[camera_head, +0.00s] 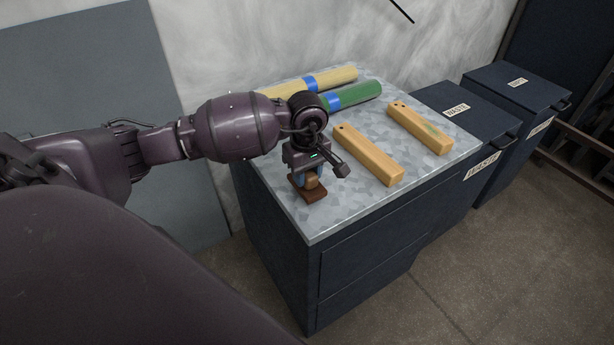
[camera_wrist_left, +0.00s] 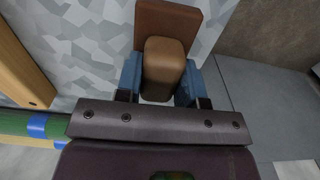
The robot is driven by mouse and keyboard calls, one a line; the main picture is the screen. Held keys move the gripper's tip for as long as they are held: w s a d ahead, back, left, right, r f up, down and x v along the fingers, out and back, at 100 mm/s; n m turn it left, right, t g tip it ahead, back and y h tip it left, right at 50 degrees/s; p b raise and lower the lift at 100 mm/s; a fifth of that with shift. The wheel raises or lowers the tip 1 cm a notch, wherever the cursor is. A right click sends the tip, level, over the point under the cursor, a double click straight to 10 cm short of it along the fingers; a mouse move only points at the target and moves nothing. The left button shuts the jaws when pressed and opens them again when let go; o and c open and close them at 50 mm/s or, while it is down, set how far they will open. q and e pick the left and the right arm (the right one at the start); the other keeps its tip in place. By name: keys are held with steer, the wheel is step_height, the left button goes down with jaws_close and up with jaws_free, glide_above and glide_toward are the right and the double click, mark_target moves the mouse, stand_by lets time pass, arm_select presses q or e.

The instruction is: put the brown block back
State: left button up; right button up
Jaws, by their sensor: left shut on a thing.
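The brown block (camera_head: 314,195) has a flat dark brown base and a lighter, rounded upper part; it is at the near left edge of the grey speckled cabinet top (camera_head: 330,215). In the left wrist view, the block's base (camera_wrist_left: 168,22) shows beyond its rounded part (camera_wrist_left: 164,62). My left gripper (camera_head: 308,178) points down over it, and its blue fingers (camera_wrist_left: 160,82) are shut on the rounded part from both sides. I cannot tell whether the base touches the top. My right gripper is not in view.
Two yellow wooden bars (camera_head: 368,154) (camera_head: 420,127) lie right of my gripper. A green roll (camera_head: 355,95) and a yellow roll (camera_head: 335,78), both with blue bands, lie at the back. Dark waste bins (camera_head: 465,108) stand right. The top's front right part is clear.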

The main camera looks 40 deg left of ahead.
arm_select(q)
steer(key=shift+f, duration=0.6)
steer(key=shift+f, duration=0.1)
steer(key=shift+f, duration=0.1)
steer(key=o, duration=1.1)
step_height(320, 180, up, 12)
steer(key=shift+r, duration=0.25)
steer(key=shift+d+f, duration=0.1)
